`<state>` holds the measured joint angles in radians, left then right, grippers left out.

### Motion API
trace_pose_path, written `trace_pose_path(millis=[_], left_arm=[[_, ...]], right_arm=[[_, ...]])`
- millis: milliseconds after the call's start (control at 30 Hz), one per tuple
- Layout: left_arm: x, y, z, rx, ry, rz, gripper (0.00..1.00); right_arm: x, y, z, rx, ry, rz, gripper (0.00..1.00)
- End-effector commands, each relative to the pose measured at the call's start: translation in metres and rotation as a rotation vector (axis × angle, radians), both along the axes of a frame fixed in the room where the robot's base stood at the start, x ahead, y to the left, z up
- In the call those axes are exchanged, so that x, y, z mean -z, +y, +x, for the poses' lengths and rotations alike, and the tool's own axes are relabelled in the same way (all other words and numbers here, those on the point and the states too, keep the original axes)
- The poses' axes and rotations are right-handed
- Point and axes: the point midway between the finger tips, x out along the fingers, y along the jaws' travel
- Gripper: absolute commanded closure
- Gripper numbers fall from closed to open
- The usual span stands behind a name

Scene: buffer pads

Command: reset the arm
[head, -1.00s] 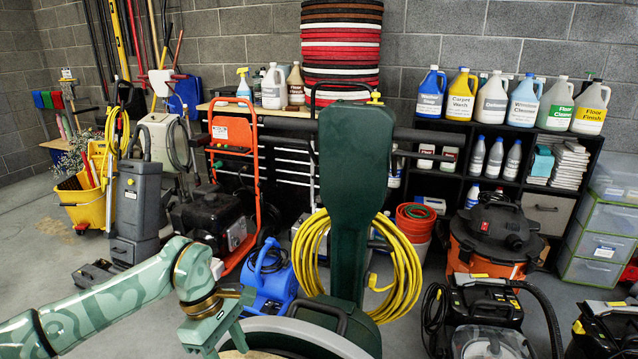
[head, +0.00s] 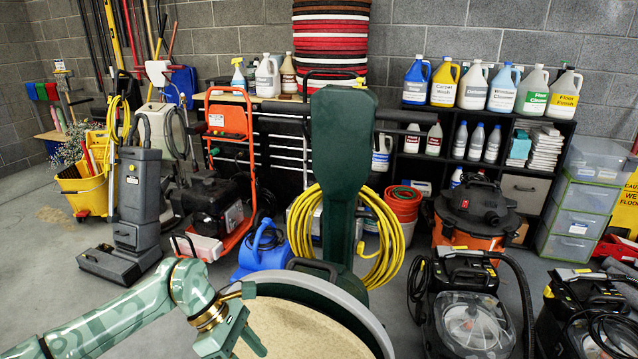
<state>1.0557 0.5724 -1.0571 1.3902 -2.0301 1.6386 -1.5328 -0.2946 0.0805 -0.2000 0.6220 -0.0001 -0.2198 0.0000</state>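My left arm comes in from the lower left, pale green with brass-coloured joint rings. Its gripper (head: 243,345) is at the bottom edge, over the left rim of a round grey-rimmed base with a tan surface (head: 300,325). The finger ends are partly cut off, so I cannot tell whether it is open or shut; no held object shows. My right arm and gripper are not in view. A dark green floor machine (head: 342,150) stands upright behind the round base. A stack of red, black and white pads (head: 331,40) is at the back.
A yellow cable (head: 385,235) hangs coiled at the green machine. A blue blower (head: 262,250) and an orange-framed machine (head: 228,140) stand left. Black vacuums (head: 475,300) crowd the right. Shelves of bottles (head: 470,140) line the wall. Bare floor (head: 40,260) lies at left.

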Motion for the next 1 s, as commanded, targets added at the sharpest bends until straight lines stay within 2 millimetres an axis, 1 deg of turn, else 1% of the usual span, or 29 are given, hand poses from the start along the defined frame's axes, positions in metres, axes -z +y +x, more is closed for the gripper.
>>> trace_pose_path(millis=[67,167,267,367,400,467,500,567,600,667,700,767,800,833,867,900,967,1000], left_arm=[[0.007,-0.014,-0.004,-0.08,0.059,-0.079,0.52],[0.017,-0.032,-0.006,-0.226,0.16,-0.202,0.52],[0.03,-0.05,-0.006,-0.432,0.305,-0.351,0.52],[0.05,-0.059,-0.003,-0.708,0.499,-0.507,0.52],[0.062,-0.059,-0.002,-0.847,0.594,-0.573,0.52],[0.089,-0.051,-0.001,-1.102,0.767,-0.673,0.52],[0.116,-0.038,-0.006,-1.313,0.906,-0.736,0.52],[0.159,-0.014,-0.019,-1.613,1.091,-0.808,0.52],[0.188,0.003,-0.033,-1.798,1.198,-0.84,0.52],[0.228,0.027,-0.062,-2.051,1.333,-0.867,0.52],[0.254,0.042,-0.085,-2.211,1.409,-0.875,0.52],[0.288,0.062,-0.124,-2.436,1.505,-0.875,0.52],[0.308,0.073,-0.153,-2.58,1.56,-0.871,0.52],[0.322,0.081,-0.175,2.52,-1.496,0.811,0.52],[0.335,0.089,-0.199,2.458,-1.429,0.751,0.52],[0.35,0.098,-0.231,2.374,-1.343,0.679,0.52],[0.369,0.109,-0.282,2.256,-1.215,0.578,0.52],[0.379,0.114,-0.316,2.178,-1.134,0.518,0.52]], right_arm=[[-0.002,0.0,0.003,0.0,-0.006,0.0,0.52],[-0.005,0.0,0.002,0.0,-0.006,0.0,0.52],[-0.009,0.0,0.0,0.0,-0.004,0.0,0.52],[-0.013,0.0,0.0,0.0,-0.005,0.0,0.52],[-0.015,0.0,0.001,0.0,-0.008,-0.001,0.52],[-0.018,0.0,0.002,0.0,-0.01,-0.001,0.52],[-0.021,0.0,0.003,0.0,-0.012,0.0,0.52],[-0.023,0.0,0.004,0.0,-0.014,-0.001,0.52],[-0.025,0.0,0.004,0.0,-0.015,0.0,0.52],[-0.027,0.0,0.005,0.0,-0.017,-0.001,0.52],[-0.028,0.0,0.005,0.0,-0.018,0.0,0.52],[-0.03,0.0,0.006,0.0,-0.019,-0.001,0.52],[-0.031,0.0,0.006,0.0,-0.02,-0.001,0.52],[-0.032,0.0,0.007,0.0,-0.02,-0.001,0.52],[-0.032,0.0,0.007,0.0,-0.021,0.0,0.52],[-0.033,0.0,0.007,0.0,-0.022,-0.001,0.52],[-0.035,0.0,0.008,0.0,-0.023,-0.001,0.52],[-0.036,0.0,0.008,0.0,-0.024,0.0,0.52]])
